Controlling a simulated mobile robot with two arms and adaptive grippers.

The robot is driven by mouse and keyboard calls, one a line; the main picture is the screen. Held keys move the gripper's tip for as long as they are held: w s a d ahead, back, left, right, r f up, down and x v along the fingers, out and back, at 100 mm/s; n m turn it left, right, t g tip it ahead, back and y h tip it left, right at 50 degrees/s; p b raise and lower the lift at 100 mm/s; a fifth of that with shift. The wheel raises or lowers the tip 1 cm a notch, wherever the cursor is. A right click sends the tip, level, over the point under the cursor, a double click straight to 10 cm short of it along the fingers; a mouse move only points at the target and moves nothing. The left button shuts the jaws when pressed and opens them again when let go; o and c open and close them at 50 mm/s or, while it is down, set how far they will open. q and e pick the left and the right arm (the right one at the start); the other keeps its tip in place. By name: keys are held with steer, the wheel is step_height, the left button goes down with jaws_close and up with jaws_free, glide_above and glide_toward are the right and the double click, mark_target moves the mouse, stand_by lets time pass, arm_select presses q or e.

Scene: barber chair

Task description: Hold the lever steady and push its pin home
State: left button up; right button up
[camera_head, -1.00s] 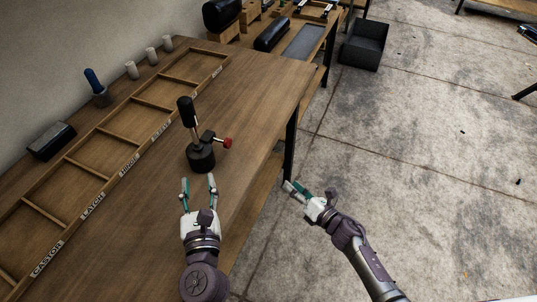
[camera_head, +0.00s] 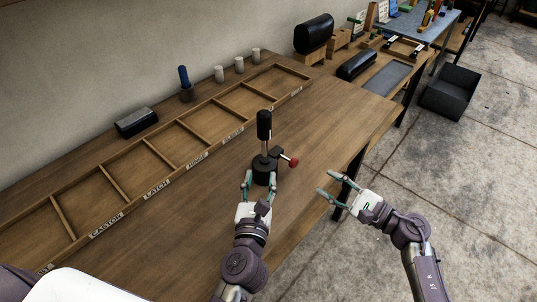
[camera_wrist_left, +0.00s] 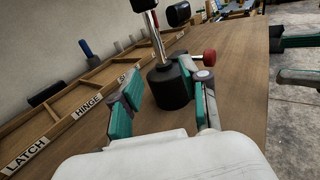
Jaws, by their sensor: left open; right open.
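The lever (camera_head: 264,126) stands upright on the workbench, with a black grip, a metal shaft and a round black base (camera_head: 263,176). Its pin, with a red knob (camera_head: 294,162), sticks out to the right of the base. In the left wrist view the base (camera_wrist_left: 171,88) and the red knob (camera_wrist_left: 209,57) show just beyond the fingers. My left gripper (camera_head: 258,180) is open, close in front of the base, its fingertips at either side of it; I cannot tell whether they touch. My right gripper (camera_head: 326,187) is open and empty, right of the pin, near the bench edge.
A divided wooden tray (camera_head: 150,175) with labelled compartments runs along the bench's back. Behind it are a black block (camera_head: 136,122), a blue-handled tool (camera_head: 184,84) and several pale cups. The bench around the lever is clear; its edge drops off at right.

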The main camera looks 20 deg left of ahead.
mark_target(264, 157)
arm_select(q)
steer(key=w, duration=0.3)
steer(key=w+a, duration=0.1)
steer(key=w, duration=0.5)
steer(key=shift+a, duration=0.35)
steer(key=shift+c, duration=0.2)
jaws_close()
